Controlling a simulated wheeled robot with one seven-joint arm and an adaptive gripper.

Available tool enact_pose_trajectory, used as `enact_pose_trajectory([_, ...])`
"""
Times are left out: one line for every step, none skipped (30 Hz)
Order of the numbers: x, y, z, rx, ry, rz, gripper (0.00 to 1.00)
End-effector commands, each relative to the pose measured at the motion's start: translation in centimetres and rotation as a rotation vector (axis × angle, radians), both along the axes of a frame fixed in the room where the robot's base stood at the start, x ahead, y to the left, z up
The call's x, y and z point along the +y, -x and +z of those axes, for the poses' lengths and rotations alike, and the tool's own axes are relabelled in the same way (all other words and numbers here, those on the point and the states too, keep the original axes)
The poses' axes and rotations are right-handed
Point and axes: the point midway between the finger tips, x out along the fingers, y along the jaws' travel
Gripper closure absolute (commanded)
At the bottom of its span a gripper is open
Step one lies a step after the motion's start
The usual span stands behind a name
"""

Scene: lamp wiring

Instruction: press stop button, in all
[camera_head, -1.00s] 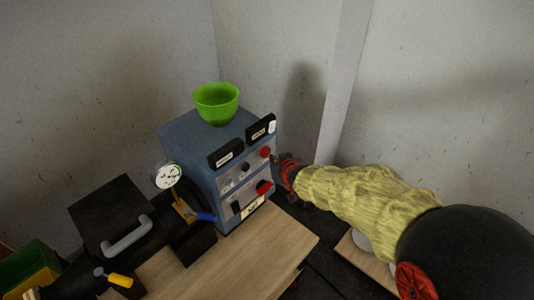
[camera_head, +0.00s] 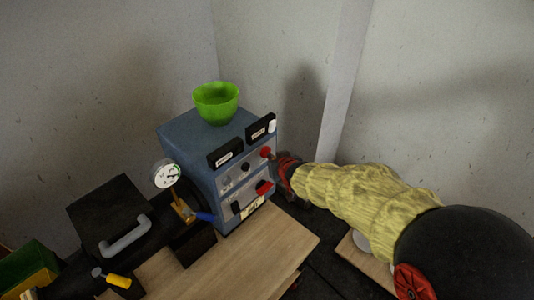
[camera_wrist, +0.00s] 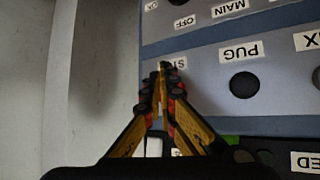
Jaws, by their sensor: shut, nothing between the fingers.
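The blue control box (camera_head: 190,150) stands at the back of the bench, with a grey panel facing right. A red round button (camera_head: 266,152) sits at the panel's upper right, and a second red control (camera_head: 263,187) sits lower. My gripper (camera_head: 280,162) is right beside the panel's right edge, close to the upper red button. In the wrist view my gripper (camera_wrist: 162,68) is shut and empty, its tips over a label starting "ST" (camera_wrist: 180,63). The button by that label is hidden behind the fingers. I cannot tell whether the tips touch it.
A green bowl (camera_head: 216,103) stands on top of the box. A pressure gauge (camera_head: 166,174) and a blue-handled valve (camera_head: 203,216) are at its left.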

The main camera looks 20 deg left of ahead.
Motion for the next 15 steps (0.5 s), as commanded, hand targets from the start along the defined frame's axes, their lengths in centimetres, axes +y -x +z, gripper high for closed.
enact_pose_trajectory([0.06, -0.02, -0.06, 0.000, 0.000, 0.000, 1.00])
enact_pose_trajectory([0.09, -0.02, -0.07, 0.000, 0.000, 0.000, 1.00])
enact_pose_trajectory([0.13, -0.04, -0.07, 0.000, 0.001, 0.001, 1.00])
enact_pose_trajectory([0.15, -0.05, -0.07, 0.000, 0.001, 0.001, 1.00])
enact_pose_trajectory([0.18, -0.06, -0.08, 0.000, 0.001, 0.001, 1.00])
enact_pose_trajectory([0.22, -0.08, -0.08, 0.000, 0.001, 0.001, 1.00])
enact_pose_trajectory([0.24, -0.09, -0.07, 0.000, 0.001, 0.001, 1.00])
enact_pose_trajectory([0.28, -0.10, -0.07, 0.000, 0.001, 0.001, 1.00])
enact_pose_trajectory([0.32, -0.12, -0.06, 0.000, 0.001, 0.001, 1.00])
enact_pose_trajectory([0.34, -0.14, -0.06, 0.000, 0.001, 0.001, 1.00])
enact_pose_trajectory([0.37, -0.16, -0.05, 0.000, 0.001, 0.001, 1.00])
enact_pose_trajectory([0.41, -0.16, -0.04, -0.001, 0.000, 0.001, 1.00])
enact_pose_trajectory([0.44, -0.18, -0.04, -0.001, 0.000, 0.001, 1.00])
enact_pose_trajectory([0.47, -0.20, -0.04, -0.001, 0.000, 0.001, 1.00])
enact_pose_trajectory([0.50, -0.22, -0.03, -0.001, 0.000, 0.001, 1.00])
